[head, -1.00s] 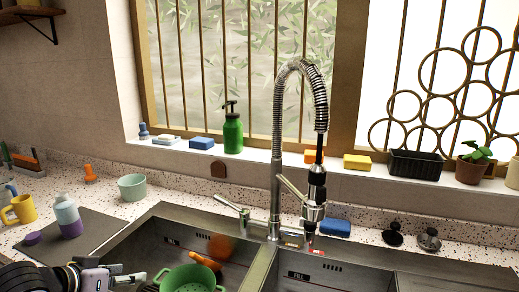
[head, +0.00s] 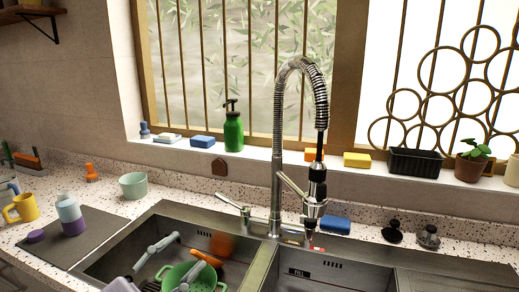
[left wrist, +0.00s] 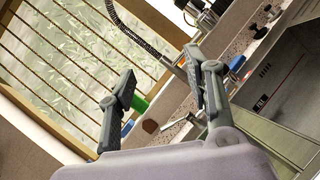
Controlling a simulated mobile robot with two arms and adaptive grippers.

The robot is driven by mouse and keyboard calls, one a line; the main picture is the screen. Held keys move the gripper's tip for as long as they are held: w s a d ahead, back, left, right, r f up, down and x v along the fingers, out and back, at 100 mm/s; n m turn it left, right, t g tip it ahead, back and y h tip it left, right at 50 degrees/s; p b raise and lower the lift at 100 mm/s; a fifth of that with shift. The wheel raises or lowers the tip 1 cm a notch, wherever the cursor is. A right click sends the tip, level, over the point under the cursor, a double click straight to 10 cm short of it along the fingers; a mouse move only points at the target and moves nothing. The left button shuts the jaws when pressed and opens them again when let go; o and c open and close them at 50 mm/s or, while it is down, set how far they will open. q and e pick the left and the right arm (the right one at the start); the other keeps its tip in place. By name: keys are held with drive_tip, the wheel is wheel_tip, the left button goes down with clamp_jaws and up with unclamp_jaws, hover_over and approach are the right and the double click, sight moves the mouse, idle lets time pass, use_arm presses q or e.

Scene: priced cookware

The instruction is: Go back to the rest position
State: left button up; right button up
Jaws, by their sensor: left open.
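My left gripper (head: 191,250) is at the bottom of the head view, over the left sink basin. Its two fingers are spread apart with nothing between them. In the left wrist view the open fingers (left wrist: 162,75) point toward the window, also empty. A green colander (head: 200,272) sits in the left basin, behind and beside the fingers in the picture, partly hidden by them. I cannot tell whether they touch it. My right gripper is not in view.
The tall faucet (head: 277,170) stands between the basins. An orange item (head: 222,244) is in the left basin. A bottle (head: 69,213), yellow mug (head: 22,208) and pale green bowl (head: 133,185) stand on the left counter. A green soap bottle (head: 233,130) stands on the sill.

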use_arm(q)
drive_tip(key=a+f+n+t+y, duration=0.25)
drive_tip(key=a+n+y, duration=0.45)
drive_tip(key=n, duration=0.7)
drive_tip(key=a+f+n+t+y, duration=0.25)
drive_tip(key=a+n+y, duration=0.4)
drive_tip(key=n, duration=0.85)
wheel_tip(320, 180, down, 12)
drive_tip(key=s+a+n+g+y, duration=0.1)
drive_tip(key=s+n+g+y, duration=0.2)
drive_tip(key=n+g+y, duration=0.5)
drive_tip(key=s+d+f+n+g+h, duration=0.45)
drive_tip(key=s+f+n, duration=0.25)
drive_tip(key=s+f, duration=0.2)
drive_tip(key=s+d+f+n+g+h, duration=0.3)
drive_tip(key=s+d+f+n+g, duration=0.15)
drive_tip(key=s+f+n, duration=0.4)
wheel_tip(320, 180, down, 28)
drive_tip(key=s+m+g+b, duration=0.2)
drive_tip(key=b, duration=0.2)
drive_tip(key=s+a+f+g+b, duration=0.1)
drive_tip(key=s+a+f, duration=0.3)
drive_tip(key=s+f, duration=1.3)
wheel_tip(320, 180, down, 3)
drive_tip(key=shift+f+b, duration=0.15)
drive_tip(key=shift+b, duration=0.7)
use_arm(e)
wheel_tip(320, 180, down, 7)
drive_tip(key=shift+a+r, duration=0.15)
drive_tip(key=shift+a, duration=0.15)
